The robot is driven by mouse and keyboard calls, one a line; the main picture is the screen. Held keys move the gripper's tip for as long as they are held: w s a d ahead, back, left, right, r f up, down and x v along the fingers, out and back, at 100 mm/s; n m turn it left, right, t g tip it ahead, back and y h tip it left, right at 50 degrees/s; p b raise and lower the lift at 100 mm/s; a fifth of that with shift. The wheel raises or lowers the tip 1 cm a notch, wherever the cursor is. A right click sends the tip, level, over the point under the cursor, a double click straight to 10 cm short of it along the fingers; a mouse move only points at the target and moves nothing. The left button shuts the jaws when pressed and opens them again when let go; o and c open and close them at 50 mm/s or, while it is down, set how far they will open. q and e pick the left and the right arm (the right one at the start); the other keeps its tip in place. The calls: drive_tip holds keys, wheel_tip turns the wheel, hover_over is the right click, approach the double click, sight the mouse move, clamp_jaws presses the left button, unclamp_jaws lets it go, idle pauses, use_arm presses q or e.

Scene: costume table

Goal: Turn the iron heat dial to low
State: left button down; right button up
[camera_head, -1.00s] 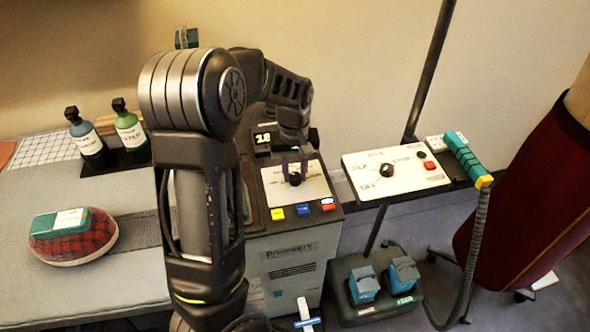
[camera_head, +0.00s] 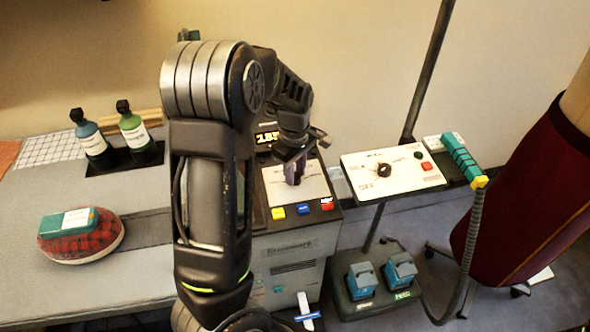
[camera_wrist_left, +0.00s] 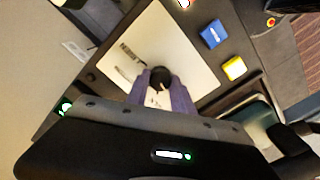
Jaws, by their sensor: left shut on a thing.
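My left gripper (camera_head: 294,172) reaches down over the white dial plate (camera_head: 308,187) of the grey station (camera_head: 293,262). Its two purple-grey fingers are shut on a black round dial (camera_wrist_left: 160,77), which shows between the fingertips in the left wrist view. In the head view the fingers mostly hide this dial. Dark lettering on the plate is too small to read. My right gripper is not in view.
Yellow, blue and red buttons (camera_head: 303,208) line the station's front edge. To the right is a second white panel (camera_head: 405,180) with its own black dial (camera_head: 384,170). A teal handle (camera_head: 461,158) lies beside it. Bottles (camera_head: 134,127) and a plaid cushion (camera_head: 80,240) are on the left.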

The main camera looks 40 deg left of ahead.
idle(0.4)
use_arm(q)
drive_tip(key=c, duration=1.1)
unclamp_jaws()
wheel_tip(320, 180, up, 8)
drive_tip(key=shift+f+b, duration=0.1)
drive_tip(key=shift+b, duration=0.25)
drive_tip(key=shift+s+f, duration=0.1)
